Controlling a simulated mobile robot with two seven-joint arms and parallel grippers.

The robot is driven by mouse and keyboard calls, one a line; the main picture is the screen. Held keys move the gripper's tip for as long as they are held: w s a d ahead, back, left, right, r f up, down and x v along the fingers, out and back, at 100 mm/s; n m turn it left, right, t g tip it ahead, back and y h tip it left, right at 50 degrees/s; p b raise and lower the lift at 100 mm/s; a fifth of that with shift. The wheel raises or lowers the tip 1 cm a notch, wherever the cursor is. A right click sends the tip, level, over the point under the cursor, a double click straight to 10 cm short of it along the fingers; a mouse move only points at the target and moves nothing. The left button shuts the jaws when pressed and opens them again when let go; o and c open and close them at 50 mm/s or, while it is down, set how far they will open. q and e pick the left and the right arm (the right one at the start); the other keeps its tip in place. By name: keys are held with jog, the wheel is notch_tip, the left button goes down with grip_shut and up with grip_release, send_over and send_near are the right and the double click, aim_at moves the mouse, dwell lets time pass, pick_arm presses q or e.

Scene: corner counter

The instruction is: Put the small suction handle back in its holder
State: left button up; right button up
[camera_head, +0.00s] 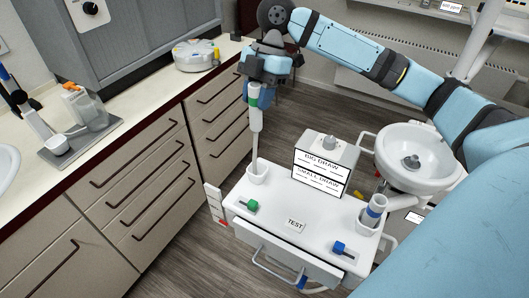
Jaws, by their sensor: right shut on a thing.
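The slim white suction handle with a green band (256,118) hangs upright below my right gripper (259,86), which is shut on its upper end. Its thin tip reaches down to the white cup-shaped holder (257,175) at the back left corner of the white unit (290,212). The tip appears to be at or just inside the holder's mouth; how deep it sits is hidden. My left gripper is not in view.
The unit carries a sign block (322,170), a green slider (251,206), a blue slider (340,248) and a front drawer (290,262). A white basin (415,150) stands at the right. The counter (130,105) with drawers runs along the left.

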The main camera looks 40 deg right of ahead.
jog(key=shift+f, duration=9.05)
jog(key=o, duration=1)
jog(key=shift+f, duration=0.15)
jog(key=v, duration=1.2)
